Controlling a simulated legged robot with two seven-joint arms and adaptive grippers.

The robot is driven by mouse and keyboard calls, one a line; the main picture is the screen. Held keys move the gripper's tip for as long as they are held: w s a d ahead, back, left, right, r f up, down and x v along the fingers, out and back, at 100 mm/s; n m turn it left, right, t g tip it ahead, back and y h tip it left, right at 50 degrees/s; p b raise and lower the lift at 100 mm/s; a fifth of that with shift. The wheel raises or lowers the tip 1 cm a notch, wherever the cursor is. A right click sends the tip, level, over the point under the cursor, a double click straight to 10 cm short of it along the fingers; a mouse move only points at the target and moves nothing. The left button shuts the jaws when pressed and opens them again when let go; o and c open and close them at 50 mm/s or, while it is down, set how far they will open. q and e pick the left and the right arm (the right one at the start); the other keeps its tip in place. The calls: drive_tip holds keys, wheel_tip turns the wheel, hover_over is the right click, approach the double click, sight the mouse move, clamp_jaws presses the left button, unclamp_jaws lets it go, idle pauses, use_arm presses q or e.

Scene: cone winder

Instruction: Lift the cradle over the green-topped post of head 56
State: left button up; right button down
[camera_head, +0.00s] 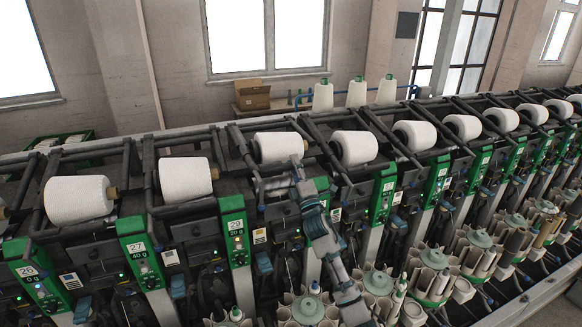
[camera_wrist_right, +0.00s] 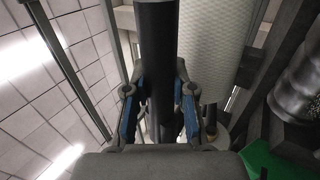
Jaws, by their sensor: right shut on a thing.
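My right gripper (camera_head: 297,180) is at the front of a winding head in the middle of the row, just below a white yarn cone (camera_head: 280,147). In the right wrist view the gripper (camera_wrist_right: 160,110) is shut, its blue-padded fingers on either side of a dark round bar (camera_wrist_right: 156,50) of the cradle. The cone (camera_wrist_right: 212,45) stands right beside the bar there. A green-topped post (camera_head: 322,187) is just right of the gripper, partly hidden by my arm. Another green-topped post (camera_head: 236,230) is to the left. I cannot read 56 on any post. My left gripper is not in view.
More heads with white cones run both ways, such as one at left (camera_head: 186,180) and one at right (camera_head: 354,148). Numbered green panels (camera_head: 139,250) stand between them. Bobbin magazines (camera_head: 378,283) line the front below. A cardboard box (camera_head: 252,96) is behind the machine.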

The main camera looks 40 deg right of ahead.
drive_tip(key=shift+d+f, duration=0.1)
drive_tip(key=shift+d, duration=0.2)
drive_tip(key=c, duration=0.9)
unclamp_jaws()
drive_tip(key=shift+s+d, duration=0.1)
drive_tip(key=shift+c, duration=0.2)
drive_tip(key=shift+s+d+f, duration=0.1)
drive_tip(key=shift+d+f, duration=0.05)
drive_tip(key=shift+d, duration=0.2)
drive_tip(key=shift+d+f, duration=0.15)
drive_tip(key=shift+f, duration=0.05)
drive_tip(key=shift+s+a+f, duration=0.15)
drive_tip(key=shift+a+f, duration=0.05)
drive_tip(key=shift+a, duration=0.05)
drive_tip(key=v, duration=1.1)
drive_tip(key=shift+s, duration=0.2)
drive_tip(key=shift+d, duration=0.25)
